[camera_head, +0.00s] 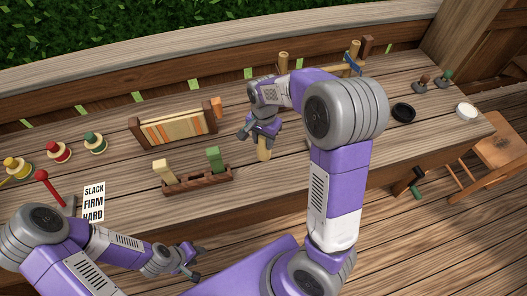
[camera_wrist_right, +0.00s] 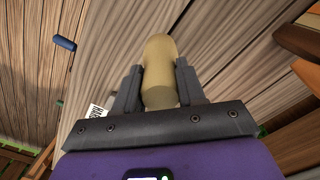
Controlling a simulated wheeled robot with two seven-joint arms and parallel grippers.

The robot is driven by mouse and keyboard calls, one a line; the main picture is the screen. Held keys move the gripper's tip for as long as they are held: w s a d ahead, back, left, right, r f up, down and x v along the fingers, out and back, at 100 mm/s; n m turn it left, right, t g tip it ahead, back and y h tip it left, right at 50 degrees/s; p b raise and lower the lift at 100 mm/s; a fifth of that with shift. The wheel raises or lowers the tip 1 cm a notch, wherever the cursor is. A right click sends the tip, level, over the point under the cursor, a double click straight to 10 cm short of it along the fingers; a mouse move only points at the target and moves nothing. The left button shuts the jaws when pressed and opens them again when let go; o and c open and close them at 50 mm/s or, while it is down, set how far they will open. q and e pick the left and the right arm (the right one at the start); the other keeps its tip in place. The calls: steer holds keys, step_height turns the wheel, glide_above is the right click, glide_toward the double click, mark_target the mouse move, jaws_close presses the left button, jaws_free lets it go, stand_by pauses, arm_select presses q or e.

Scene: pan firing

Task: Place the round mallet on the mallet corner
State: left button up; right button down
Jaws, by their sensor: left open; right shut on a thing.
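My right gripper (camera_head: 263,137) is shut on a pale wooden piece with a rounded end (camera_head: 265,153), held over the middle of the bench. In the right wrist view the piece (camera_wrist_right: 160,72) sits between both fingers (camera_wrist_right: 160,88). I cannot tell whether it is the round mallet. A red stick with a round head (camera_head: 48,186) lies at the bench's left, near the sign. My left gripper (camera_head: 193,262) is open and empty, low in front of the bench. No place is clearly marked as the mallet corner.
A wooden holder (camera_head: 197,183) with a tan and a green block stands left of my right gripper. Behind it is a striped rack (camera_head: 178,128). A SLACK/FIRM/HARD sign (camera_head: 93,203) and several coloured knobs (camera_head: 58,152) are left. Black (camera_head: 403,112) and white (camera_head: 467,111) round dishes are right.

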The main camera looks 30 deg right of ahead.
mark_target(263, 148)
steer(key=shift+f+b, duration=0.4)
steer(key=shift+f, duration=2.05)
steer(key=c, duration=0.7)
jaws_free()
steer(key=shift+f, duration=0.15)
steer(key=shift+o, duration=0.2)
steer(key=shift+r, duration=0.3)
step_height(263, 148, up, 12)
steer(key=shift+f+p, duration=0.1)
steer(key=shift+p, duration=1.15)
